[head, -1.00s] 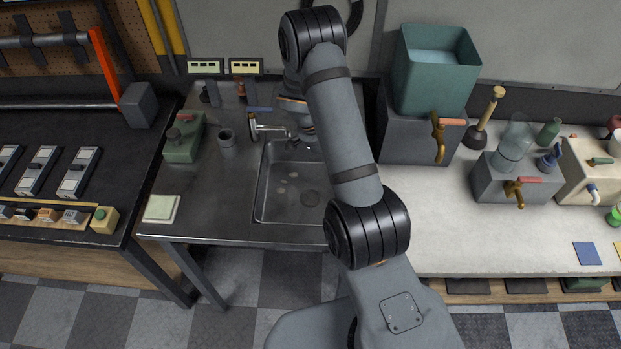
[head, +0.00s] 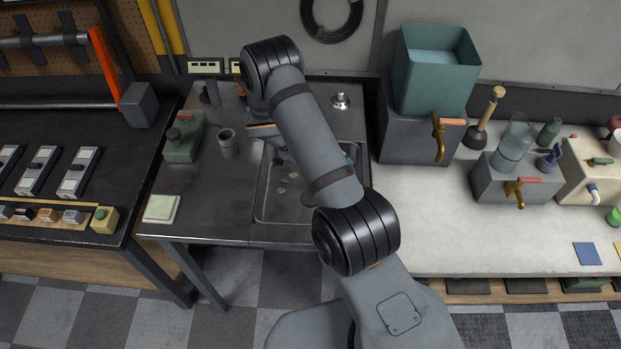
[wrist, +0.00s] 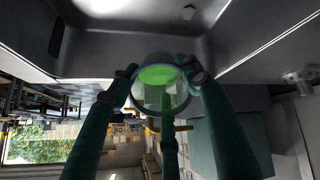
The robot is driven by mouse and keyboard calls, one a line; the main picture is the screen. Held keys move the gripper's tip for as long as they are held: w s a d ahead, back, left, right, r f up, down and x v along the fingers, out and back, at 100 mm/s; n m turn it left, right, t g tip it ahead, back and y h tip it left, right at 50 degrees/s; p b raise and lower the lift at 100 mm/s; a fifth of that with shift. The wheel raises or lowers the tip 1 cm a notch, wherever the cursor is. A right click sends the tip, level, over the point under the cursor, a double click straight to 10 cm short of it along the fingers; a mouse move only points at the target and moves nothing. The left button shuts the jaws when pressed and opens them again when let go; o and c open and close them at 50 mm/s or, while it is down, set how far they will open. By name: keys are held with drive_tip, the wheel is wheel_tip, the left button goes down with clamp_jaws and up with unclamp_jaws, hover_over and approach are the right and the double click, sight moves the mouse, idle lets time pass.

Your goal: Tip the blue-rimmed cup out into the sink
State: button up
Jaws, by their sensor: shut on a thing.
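My gripper (wrist: 160,88) shows in the wrist view, its teal fingers closed around a clear cup with a grey-blue rim (wrist: 180,98). Bright green contents (wrist: 158,75) show inside the cup. I cannot tell how far the cup is tilted. In the wrist view the grey metal of the sink area (wrist: 130,50) fills the top of the picture, beyond the cup. In the head view the steel sink (head: 285,205) is partly covered by my arm, which also hides my gripper and the cup. Pale spots lie on the sink floor.
A green box (head: 183,145), a grey cup (head: 228,143) and a pale pad (head: 161,208) stand left of the sink. A small metal piece (head: 341,101) lies behind it. A teal tank (head: 435,85) on a grey block stands to the right. The front counter strip is clear.

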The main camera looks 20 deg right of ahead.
drive_tip(key=shift+a+r+h, duration=0.25)
drive_tip(key=shift+r+h, duration=0.15)
drive_tip(key=shift+h, duration=0.7)
drive_tip(key=shift+a+r+h, duration=0.2)
drive_tip(key=shift+r+h, duration=0.15)
drive_tip(key=shift+h, duration=0.75)
idle(1.2)
